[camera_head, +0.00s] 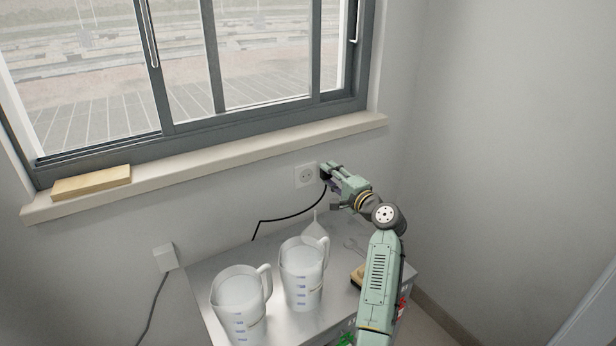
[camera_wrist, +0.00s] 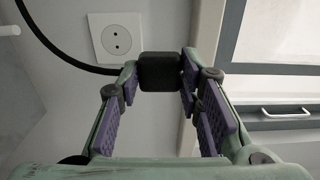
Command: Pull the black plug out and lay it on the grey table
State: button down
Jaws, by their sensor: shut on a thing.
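My gripper (camera_head: 328,174) is shut on the black plug (camera_wrist: 160,69), which sits between the fingertips in the wrist view. In the head view the plug is a small dark shape at the fingertips, largely hidden. The wall socket (camera_head: 306,175) is white and shows its bare holes; it also shows left of the plug in the wrist view (camera_wrist: 118,40). The plug is out of it and off to its side. A black cable (camera_head: 290,217) runs from the plug down behind the table. The grey table (camera_head: 338,268) stands below the gripper.
Two white measuring jugs (camera_head: 240,295) (camera_head: 302,272) stand on the table's left and middle. A white funnel (camera_head: 315,232), a wrench (camera_head: 354,244) and a wooden piece (camera_head: 357,275) lie towards the right. A window sill (camera_head: 230,165) runs above the socket.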

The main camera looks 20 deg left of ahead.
jog(key=r+p, duration=0.1)
jog(key=p, duration=0.2)
jog(key=shift+h, duration=0.3)
jog(key=g+h+p, duration=0.1)
jog(key=p, duration=0.3)
jog(key=shift+f+g+h+p, duration=0.1)
jog(key=shift+g+h+p, duration=0.2)
jog(key=shift+p, duration=0.2)
